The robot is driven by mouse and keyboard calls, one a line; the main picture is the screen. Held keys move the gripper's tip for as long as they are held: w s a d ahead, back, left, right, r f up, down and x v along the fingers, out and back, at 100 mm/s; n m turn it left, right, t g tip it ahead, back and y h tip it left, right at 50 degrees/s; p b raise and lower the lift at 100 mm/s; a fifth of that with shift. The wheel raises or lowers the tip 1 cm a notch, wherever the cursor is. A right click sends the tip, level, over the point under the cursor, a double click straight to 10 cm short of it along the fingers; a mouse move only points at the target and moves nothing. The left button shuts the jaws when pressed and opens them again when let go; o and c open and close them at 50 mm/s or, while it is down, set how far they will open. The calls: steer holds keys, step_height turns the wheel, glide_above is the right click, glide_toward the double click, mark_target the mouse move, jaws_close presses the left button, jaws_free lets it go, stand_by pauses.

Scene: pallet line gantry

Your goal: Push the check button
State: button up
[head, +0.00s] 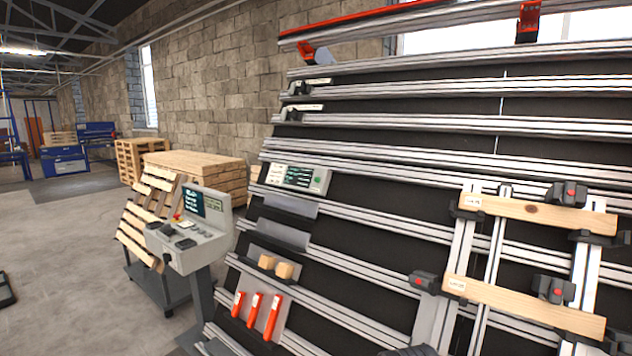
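No button carries a readable "check" label at this size, so I cannot tell which one it is. A small panel (297,178) with a dark display is mounted on the slanted rack, left of centre. It has a small greenish spot, perhaps a button (317,181), at its right end. A grey control console (196,244) on a post stands left of the rack, with a screen (193,200), a red knob (177,216) and several small controls. My gripper is not identifiable in the head view.
The slanted rack (380,215) with metal rails fills the right side. Two wooden boards (538,213) are clamped there. Orange-handled tools (254,308) and wooden blocks (285,270) sit low on it. A cart with a slatted pallet (150,210) stands behind the console. Floor at left (60,270) is mostly clear.

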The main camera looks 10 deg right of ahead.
steer(key=shift+c, duration=0.4)
jaws_close()
stand_by(1.2)
